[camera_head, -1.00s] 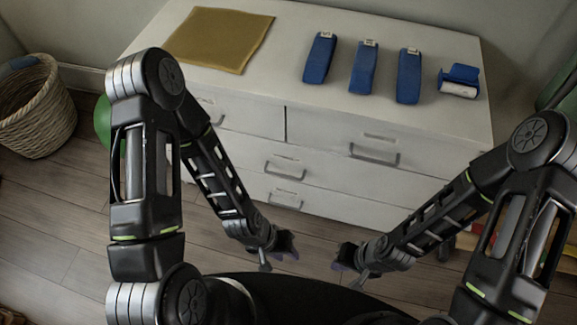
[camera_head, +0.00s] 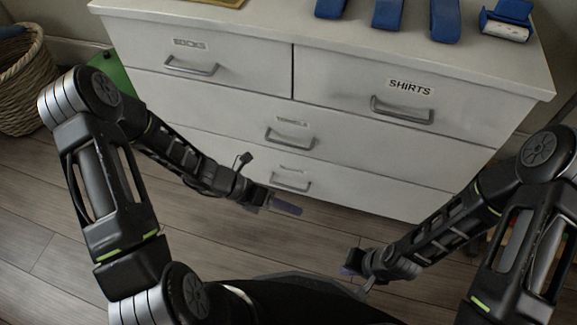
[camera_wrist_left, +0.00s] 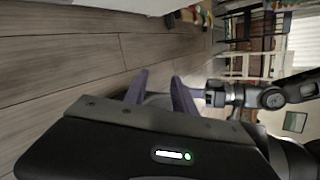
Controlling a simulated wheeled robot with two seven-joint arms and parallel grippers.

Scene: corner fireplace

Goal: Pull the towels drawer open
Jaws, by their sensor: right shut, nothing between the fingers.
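A white dresser (camera_head: 190,108) stands in front of me with its drawers shut. The top drawers are labelled SOCKS (camera_head: 190,43) and SHIRTS (camera_head: 409,87). My right gripper (camera_head: 348,270) is shut and empty, low in front of the dresser.
Several blue rolled items (camera_head: 388,12) lie on the dresser top, with a blue-and-white roll (camera_head: 507,20) at right. The wooden floor (camera_head: 60,200) left of my arm is clear.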

